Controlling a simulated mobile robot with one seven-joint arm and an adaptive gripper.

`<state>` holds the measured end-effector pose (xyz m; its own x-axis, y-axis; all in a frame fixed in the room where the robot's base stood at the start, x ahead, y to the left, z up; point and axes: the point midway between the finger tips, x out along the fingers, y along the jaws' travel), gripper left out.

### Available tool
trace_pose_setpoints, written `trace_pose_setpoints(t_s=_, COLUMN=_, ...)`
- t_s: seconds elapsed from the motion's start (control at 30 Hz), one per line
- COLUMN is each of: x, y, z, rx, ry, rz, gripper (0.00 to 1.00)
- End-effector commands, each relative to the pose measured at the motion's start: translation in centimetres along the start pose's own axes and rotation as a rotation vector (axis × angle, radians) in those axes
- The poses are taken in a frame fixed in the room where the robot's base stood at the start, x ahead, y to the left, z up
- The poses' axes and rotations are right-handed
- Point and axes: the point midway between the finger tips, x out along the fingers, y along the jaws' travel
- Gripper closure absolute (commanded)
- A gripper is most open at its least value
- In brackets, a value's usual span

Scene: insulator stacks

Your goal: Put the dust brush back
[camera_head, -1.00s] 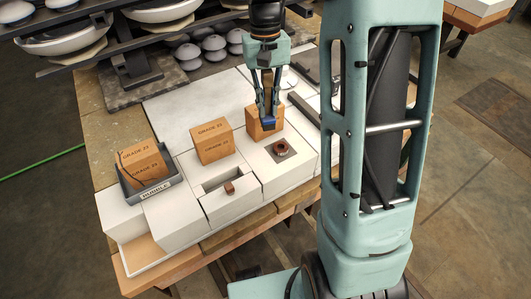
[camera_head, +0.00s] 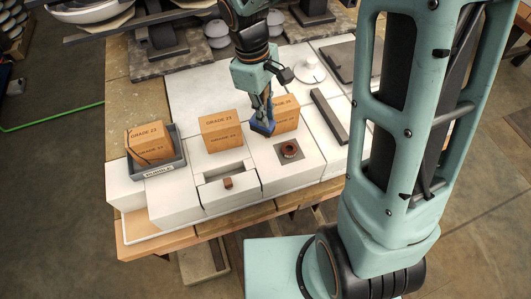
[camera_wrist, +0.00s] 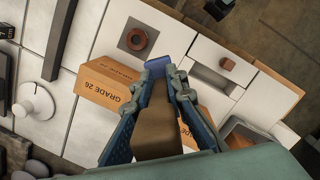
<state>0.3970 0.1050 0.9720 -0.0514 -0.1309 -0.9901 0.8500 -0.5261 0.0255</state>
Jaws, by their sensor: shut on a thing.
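My gripper (camera_head: 262,112) is shut on what looks like the dust brush, above the white worktop and just left of a Grade 26 box. The brush has a brown part (camera_wrist: 160,125), seen between the fingers in the wrist view, and a blue end (camera_head: 261,127) pointing down. The fingers hide part of it. I cannot tell whether its blue end touches the surface beneath. A recessed slot (camera_head: 222,171) in the front white block has a small brown block (camera_head: 227,183) at its front edge.
Orange boxes, Grade 23 (camera_head: 222,131) and Grade 26 (camera_head: 287,113), stand beside my gripper. A grey rubble tray (camera_head: 158,172) holds another box at left. A brown ring (camera_head: 290,149) sits on a dark plate. A dark bar (camera_head: 329,116) lies to the right.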

Motion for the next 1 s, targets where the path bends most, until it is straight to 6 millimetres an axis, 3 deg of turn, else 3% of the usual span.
trace_pose_setpoints(t_s=0.03, x=-0.8, y=-2.6, z=-0.1, rx=-0.178, ry=-0.002, rz=0.024, gripper=1.0)
trace_pose_setpoints(t_s=0.2, x=-0.5, y=-9.4, z=0.0, rx=-0.744, ry=0.002, rz=0.1, gripper=1.0)
trace_pose_setpoints(t_s=0.3, x=-0.2, y=-12.1, z=0.5, rx=-0.984, ry=0.003, rz=0.129, gripper=1.0)
trace_pose_setpoints(t_s=0.43, x=0.1, y=-14.1, z=1.1, rx=-1.166, ry=0.004, rz=0.148, gripper=1.0)
trace_pose_setpoints(t_s=0.57, x=1.0, y=-13.7, z=1.1, rx=-1.22, ry=0.005, rz=0.154, gripper=1.0)
trace_pose_setpoints(t_s=0.9, x=5.0, y=-5.7, z=0.2, rx=-1.213, ry=0.005, rz=0.152, gripper=1.0)
trace_pose_setpoints(t_s=1.0, x=7.1, y=-4.3, z=-0.2, rx=-1.216, ry=0.004, rz=0.152, gripper=1.0)
